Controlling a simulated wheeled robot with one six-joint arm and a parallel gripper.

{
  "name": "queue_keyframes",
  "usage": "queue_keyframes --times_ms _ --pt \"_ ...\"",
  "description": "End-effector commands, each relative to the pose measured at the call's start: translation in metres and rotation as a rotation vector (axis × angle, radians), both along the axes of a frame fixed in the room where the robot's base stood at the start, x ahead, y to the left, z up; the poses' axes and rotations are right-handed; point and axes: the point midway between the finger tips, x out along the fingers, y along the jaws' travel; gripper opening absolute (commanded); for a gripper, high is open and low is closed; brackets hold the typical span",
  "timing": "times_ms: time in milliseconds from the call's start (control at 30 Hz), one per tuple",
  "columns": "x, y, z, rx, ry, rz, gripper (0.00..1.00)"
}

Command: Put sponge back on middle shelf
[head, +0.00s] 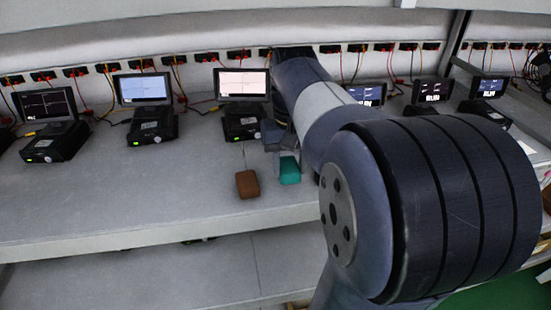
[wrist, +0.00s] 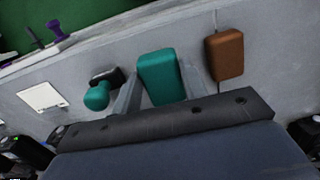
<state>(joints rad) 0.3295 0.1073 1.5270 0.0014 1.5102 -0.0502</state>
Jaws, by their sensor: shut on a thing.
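A teal block (head: 289,170), which looks like the sponge, is at my gripper over the grey shelf (head: 110,205) that bears the devices. In the wrist view the teal block (wrist: 160,77) sits between the two fingers of my gripper (wrist: 158,88), which is shut on it. I cannot tell whether the block touches the shelf or is slightly above it. My arm hides part of the gripper in the head view. A brown block (head: 247,184) lies just left of the teal one on the shelf. It also shows at right in the wrist view (wrist: 225,54).
Several small devices with screens (head: 142,90) stand along the back of the shelf, with cables to the wall. A lower shelf (head: 150,275) is below. A teal round-ended object (wrist: 97,96) lies close to one finger. The shelf's left front is clear.

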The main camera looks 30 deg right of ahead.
Motion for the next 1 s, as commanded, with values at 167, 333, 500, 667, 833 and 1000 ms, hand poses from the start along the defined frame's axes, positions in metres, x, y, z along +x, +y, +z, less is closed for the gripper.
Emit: queue_keyframes --times_ms 167,333,500,667,833,1000 --pt "0.012 -0.003 0.001 0.000 0.000 0.000 0.23" --pt "0.012 -0.003 -0.025 0.001 0.005 0.000 0.23" --pt "0.013 -0.004 -0.036 0.000 -0.001 0.000 0.23" --pt "0.013 -0.004 -0.035 0.000 -0.001 0.000 0.23" --pt "0.013 -0.004 -0.040 0.000 -0.001 0.000 0.23" --pt "0.013 -0.004 -0.039 0.000 -0.001 0.000 0.52"
